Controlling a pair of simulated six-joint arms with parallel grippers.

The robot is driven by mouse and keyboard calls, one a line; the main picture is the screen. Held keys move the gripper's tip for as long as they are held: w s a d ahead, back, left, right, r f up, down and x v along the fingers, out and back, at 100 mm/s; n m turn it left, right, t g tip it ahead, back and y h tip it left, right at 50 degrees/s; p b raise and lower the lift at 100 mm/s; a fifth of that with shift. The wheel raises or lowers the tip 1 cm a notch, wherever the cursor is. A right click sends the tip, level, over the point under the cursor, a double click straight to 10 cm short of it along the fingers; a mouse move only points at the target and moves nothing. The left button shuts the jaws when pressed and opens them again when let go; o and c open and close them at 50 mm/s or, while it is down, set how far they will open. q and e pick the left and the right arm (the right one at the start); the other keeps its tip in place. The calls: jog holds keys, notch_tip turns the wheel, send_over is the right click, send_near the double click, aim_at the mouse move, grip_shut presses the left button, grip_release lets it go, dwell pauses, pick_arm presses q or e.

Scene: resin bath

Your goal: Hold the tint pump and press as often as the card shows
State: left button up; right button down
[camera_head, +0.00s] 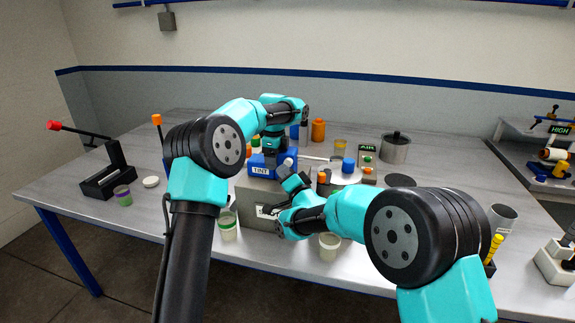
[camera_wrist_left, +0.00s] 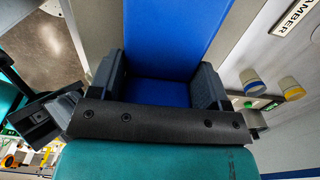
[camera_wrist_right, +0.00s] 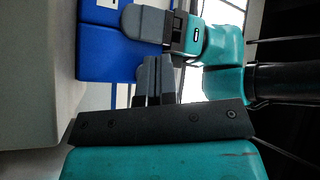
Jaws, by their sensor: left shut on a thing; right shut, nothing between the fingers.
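The blue tint pump (camera_head: 261,171), labelled TINT, stands behind the grey chamber box. My left gripper (camera_head: 274,155) reaches down from above and is shut on the blue body. The left wrist view shows the blue body (camera_wrist_left: 165,45) between both jaws. My right gripper (camera_head: 288,181) is shut and empty, low beside the pump's right side. In the right wrist view its closed fingers (camera_wrist_right: 150,75) are close to the blue pump (camera_wrist_right: 105,50) and just below a left gripper finger. I cannot tell whether they touch. I cannot make out the pump's pressing part or a card showing a count.
The grey chamber box (camera_head: 243,211) stands in front of the pump. Cups (camera_head: 228,226) (camera_head: 330,246) stand near the front edge. An orange bottle (camera_head: 318,130), a metal pot (camera_head: 395,149) and an AIR sign (camera_head: 368,149) are behind. A black lever stand (camera_head: 108,176) is left.

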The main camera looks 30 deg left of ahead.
jog(key=shift+w, duration=0.35)
jog(key=shift+w+a, duration=0.15)
jog(key=shift+w, duration=0.35)
dwell(1.1)
jog(key=shift+s+d, duration=0.2)
jog(key=shift+s, duration=0.7)
jog(key=shift+s, duration=0.15)
jog(key=shift+s+d, duration=0.2)
jog(key=shift+s, duration=0.55)
jog(key=shift+s+d, duration=0.15)
jog(key=shift+s, duration=0.65)
jog(key=shift+s+d, duration=0.2)
jog(key=shift+s, duration=0.55)
jog(key=shift+s, duration=0.1)
jog(key=shift+w+a, duration=0.25)
jog(key=shift+w, duration=0.85)
jog(key=shift+w+a, duration=0.25)
jog(key=shift+w, duration=0.85)
